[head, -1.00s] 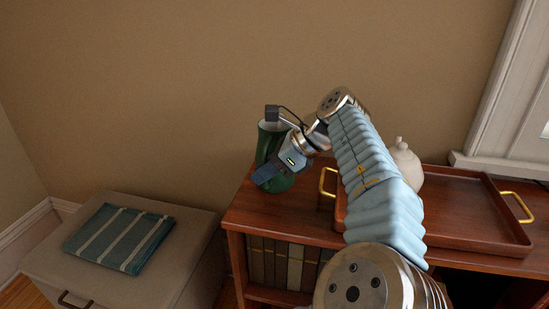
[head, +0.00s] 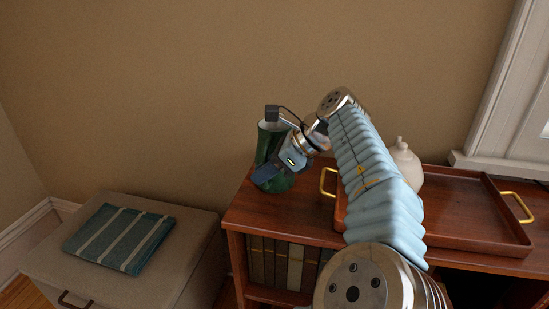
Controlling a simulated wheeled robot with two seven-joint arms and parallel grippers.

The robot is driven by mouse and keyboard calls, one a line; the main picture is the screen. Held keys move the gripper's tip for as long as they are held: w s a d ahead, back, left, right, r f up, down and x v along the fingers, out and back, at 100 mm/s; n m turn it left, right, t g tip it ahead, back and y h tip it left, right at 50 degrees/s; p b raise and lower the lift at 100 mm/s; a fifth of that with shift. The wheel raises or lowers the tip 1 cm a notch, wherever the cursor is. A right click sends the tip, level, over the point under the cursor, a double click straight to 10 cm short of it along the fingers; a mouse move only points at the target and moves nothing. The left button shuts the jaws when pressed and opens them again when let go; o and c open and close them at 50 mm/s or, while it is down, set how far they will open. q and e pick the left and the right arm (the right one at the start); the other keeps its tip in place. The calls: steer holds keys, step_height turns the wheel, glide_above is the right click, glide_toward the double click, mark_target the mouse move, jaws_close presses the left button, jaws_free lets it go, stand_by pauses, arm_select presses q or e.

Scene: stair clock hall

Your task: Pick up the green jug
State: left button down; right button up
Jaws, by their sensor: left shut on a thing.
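The green jug (head: 267,143) stands upright at the left end of the wooden cabinet top, near the wall. My left gripper (head: 268,168) is shut on the jug, across its front and right side. The gripper and wrist hide part of the jug's body. The jug's base appears to be at the cabinet top; I cannot tell whether it touches. My right gripper is not in view.
A wooden tray (head: 455,236) with brass handles lies on the cabinet (head: 285,222) to the right. A white lidded pot (head: 405,163) is partly behind my arm. A striped teal cloth (head: 120,238) lies on a low grey chest (head: 185,255) at left.

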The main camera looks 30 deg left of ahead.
arm_select(q)
steer(key=shift+r, duration=0.25)
stand_by(0.3)
